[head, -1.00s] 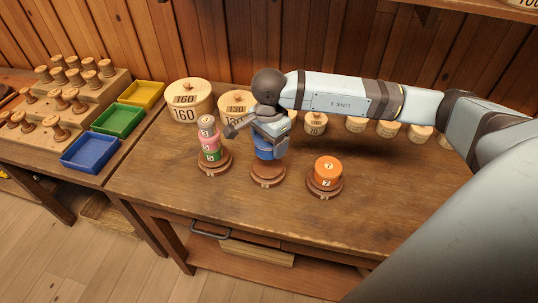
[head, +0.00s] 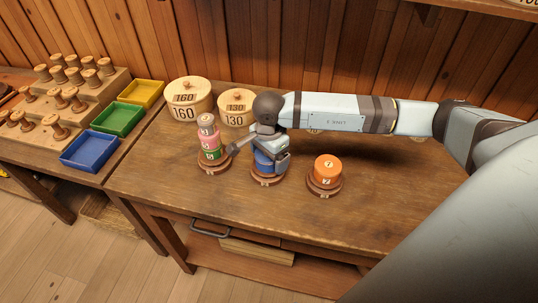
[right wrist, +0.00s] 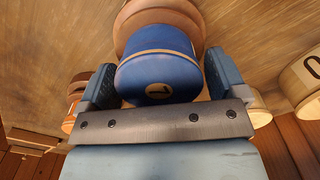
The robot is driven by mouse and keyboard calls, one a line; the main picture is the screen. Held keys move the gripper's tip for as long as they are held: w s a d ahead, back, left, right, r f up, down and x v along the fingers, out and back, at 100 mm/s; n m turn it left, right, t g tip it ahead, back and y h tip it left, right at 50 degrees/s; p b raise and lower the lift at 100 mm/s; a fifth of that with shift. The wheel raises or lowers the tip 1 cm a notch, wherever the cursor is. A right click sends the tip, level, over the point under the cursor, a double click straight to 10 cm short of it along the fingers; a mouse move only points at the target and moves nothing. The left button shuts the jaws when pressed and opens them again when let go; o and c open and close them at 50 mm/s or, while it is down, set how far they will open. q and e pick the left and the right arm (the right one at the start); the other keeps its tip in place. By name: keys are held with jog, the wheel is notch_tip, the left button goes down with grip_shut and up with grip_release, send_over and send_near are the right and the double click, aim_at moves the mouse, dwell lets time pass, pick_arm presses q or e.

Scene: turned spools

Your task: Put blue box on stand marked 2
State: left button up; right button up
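The blue box (head: 264,166) is a short round box with a pale band and a mark I cannot read surely. It sits at the middle wooden stand (head: 268,181), upright and seemingly on it. The stand's mark is hidden. My right gripper (head: 268,158) is over the box, coming from above. In the right wrist view the blue box (right wrist: 158,75) fills the space between the fingers of the right gripper (right wrist: 163,72), which appear to touch its sides. The brown stand (right wrist: 158,22) shows beyond it. My left gripper is out of view.
Left of it, a stand bears a pink and green stack (head: 210,142), close to the gripper. Right of it, an orange box (head: 328,168) sits on another stand. Round boxes marked 160 (head: 186,108) and 130 (head: 237,112) stand behind. The front right of the table is clear.

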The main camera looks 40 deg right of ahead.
jog(key=shift+o, duration=0.2)
jog(key=shift+r, duration=0.4)
notch_tip(320, 180, up, 12)
jog(key=shift+f+b, duration=0.15)
jog(key=shift+b, duration=0.15)
dwell(0.3)
